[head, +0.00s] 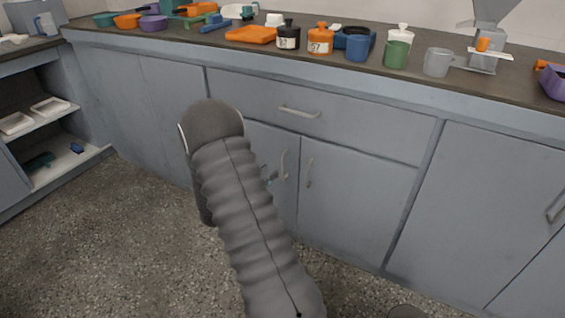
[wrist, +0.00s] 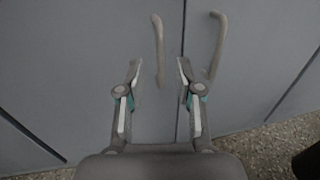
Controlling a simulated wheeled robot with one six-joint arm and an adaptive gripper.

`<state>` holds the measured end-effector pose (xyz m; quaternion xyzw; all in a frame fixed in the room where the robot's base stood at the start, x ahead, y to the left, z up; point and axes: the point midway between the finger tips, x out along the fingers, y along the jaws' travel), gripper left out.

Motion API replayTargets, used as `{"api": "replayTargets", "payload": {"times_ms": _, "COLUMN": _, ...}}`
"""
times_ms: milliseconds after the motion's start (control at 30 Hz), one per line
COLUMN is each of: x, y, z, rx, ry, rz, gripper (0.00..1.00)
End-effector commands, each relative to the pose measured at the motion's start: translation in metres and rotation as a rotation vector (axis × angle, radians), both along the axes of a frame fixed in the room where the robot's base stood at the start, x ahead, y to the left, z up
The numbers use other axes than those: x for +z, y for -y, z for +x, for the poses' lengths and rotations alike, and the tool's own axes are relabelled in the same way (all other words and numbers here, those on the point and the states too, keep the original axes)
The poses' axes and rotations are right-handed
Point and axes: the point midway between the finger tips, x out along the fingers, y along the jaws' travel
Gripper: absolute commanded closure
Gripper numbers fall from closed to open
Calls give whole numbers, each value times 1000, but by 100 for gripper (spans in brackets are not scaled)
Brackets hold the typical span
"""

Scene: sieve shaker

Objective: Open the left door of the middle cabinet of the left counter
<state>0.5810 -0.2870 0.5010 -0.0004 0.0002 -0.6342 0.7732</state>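The middle cabinet has a drawer above two blue-grey doors. Its left door (head: 262,136) looks shut and is partly hidden behind my arm. Its grey bar handle (head: 285,164) is upright near the door's right edge. In the wrist view the left door (wrist: 90,55) fills much of the picture, and its handle (wrist: 159,50) appears between my fingertips. My gripper (wrist: 160,68) is open; its two fingers are apart on either side of the handle. I cannot tell whether they touch it. In the head view my arm hides most of the gripper.
The right door's handle (wrist: 218,45) stands close to the right finger. The drawer handle (head: 300,112) is above. Bottles, mugs and an orange tray (head: 251,34) stand on the counter top (head: 180,42). An open shelf (head: 75,160) is at the left. The speckled floor (head: 130,250) in front is clear.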

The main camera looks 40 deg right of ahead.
Motion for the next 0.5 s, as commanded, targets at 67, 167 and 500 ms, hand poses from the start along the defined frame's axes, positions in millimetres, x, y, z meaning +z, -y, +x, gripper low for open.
{"api": "replayTargets", "payload": {"times_ms": 67, "x": 1, "y": 17, "z": 3, "rx": -4, "ry": 2, "rz": -1, "gripper": 64}}
{"api": "replayTargets", "payload": {"times_ms": 167, "x": 1, "y": 35, "z": 6, "rx": -3, "ry": 1, "rz": 0, "gripper": 64}}
{"api": "replayTargets", "payload": {"times_ms": 500, "x": 1, "y": 76, "z": 14, "rx": -2, "ry": 1, "rz": 0, "gripper": 64}}
